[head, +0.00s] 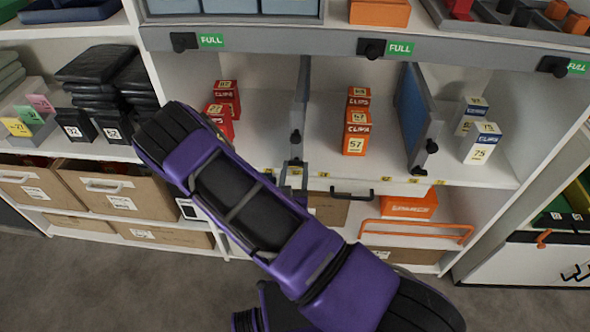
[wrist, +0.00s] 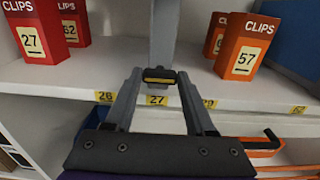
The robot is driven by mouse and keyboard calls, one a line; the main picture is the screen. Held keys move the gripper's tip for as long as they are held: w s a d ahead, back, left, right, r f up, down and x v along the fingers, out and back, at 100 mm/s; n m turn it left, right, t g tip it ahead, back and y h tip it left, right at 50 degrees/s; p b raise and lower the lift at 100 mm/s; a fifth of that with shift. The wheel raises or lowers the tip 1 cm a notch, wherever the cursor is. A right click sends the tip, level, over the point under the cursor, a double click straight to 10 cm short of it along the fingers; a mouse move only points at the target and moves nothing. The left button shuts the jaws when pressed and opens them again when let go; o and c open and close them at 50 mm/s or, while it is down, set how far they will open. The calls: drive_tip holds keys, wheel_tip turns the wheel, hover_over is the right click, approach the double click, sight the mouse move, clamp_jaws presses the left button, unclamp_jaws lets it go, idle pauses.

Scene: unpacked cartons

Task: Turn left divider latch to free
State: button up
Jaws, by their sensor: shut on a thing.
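The left divider (head: 301,95) is a thin grey upright panel in the middle shelf bay; its front post (wrist: 163,35) rises in the wrist view. Its latch (wrist: 160,75), a small dark bar with a yellow stripe, lies crosswise at the foot of the post by the shelf edge. My gripper (wrist: 160,78) is shut on the latch, with one grey finger at each end. In the head view my gripper (head: 294,168) is at the divider's foot and mostly hides the latch. I cannot read any latch marking.
Red clip boxes (wrist: 33,40) stand left of the divider and orange ones (wrist: 242,50) right of it, close to my fingers. A right divider (head: 414,110) with a blue panel stands farther right. An orange rail (head: 415,230) juts out below the shelf.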

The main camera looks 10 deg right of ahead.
clamp_jaws()
drive_tip(key=shift+n+p, duration=0.3)
drive_tip(key=shift+n, duration=0.1)
drive_tip(key=n+p, duration=0.2)
drive_tip(key=shift+r+n, duration=0.15)
drive_tip(key=shift+n, duration=0.25)
drive_tip(key=n+p, duration=0.2)
drive_tip(key=n, duration=0.2)
drive_tip(key=shift+a+n, duration=0.1)
drive_tip(key=shift+n, duration=0.2)
drive_tip(key=n+p, duration=0.2)
drive_tip(key=n, duration=0.3)
drive_tip(key=shift+f+n+p, duration=0.2)
drive_tip(key=shift+n+p, duration=0.55)
drive_tip(key=shift+n, duration=1.65)
